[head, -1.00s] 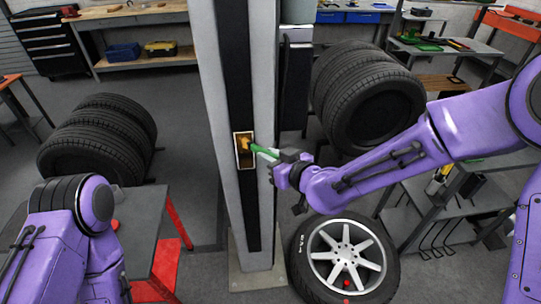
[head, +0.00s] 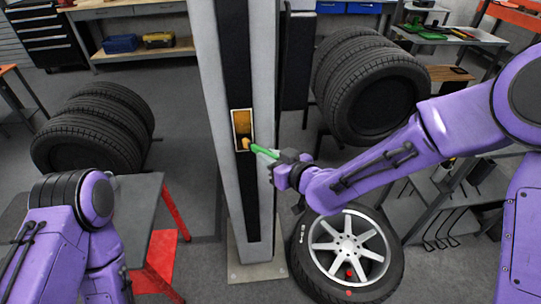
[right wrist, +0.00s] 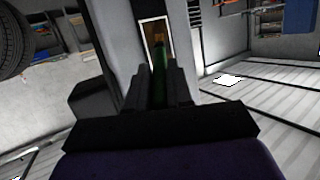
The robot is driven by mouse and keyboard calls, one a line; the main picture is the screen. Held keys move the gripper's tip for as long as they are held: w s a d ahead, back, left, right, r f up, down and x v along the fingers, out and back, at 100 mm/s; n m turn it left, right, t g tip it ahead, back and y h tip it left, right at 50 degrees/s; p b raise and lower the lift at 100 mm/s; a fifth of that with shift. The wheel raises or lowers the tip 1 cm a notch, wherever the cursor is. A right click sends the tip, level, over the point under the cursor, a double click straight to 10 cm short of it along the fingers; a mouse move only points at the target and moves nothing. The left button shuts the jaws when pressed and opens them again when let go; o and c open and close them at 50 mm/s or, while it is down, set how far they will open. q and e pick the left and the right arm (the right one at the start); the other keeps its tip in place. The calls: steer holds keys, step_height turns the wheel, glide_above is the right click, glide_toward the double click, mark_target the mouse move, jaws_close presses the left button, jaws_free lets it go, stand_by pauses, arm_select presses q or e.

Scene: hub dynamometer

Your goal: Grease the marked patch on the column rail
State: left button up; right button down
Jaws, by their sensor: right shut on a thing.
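The marked patch (head: 241,122) is a white-outlined upright rectangle on the dark rail (head: 238,72) of the grey column (head: 206,110). Amber colour covers much of its inside. My right gripper (head: 281,163) is shut on a brush with a green handle (head: 262,151), to the right of the rail. The brush's orange tip (head: 246,145) is at the patch's lower part; I cannot tell whether it touches. In the right wrist view the green handle (right wrist: 160,68) stands between the fingers and hides part of the patch outline (right wrist: 143,40). My left gripper is out of view.
A wheel with a silver rim (head: 346,246) lies at the column's foot, below my right gripper. Stacked tyres stand at left (head: 92,130) and at right behind (head: 365,85). A grey table (head: 140,205) with red legs stands at left.

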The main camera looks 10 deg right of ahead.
step_height(320, 180, down, 4)
steer(key=b, duration=0.2)
steer(key=shift+w+r+b, duration=0.1)
steer(key=shift+b, duration=0.25)
steer(key=s, duration=0.6)
steer(key=shift+s, duration=0.1)
steer(key=s, duration=0.3)
stand_by(0.4)
steer(key=shift+w, duration=0.15)
stand_by(0.4)
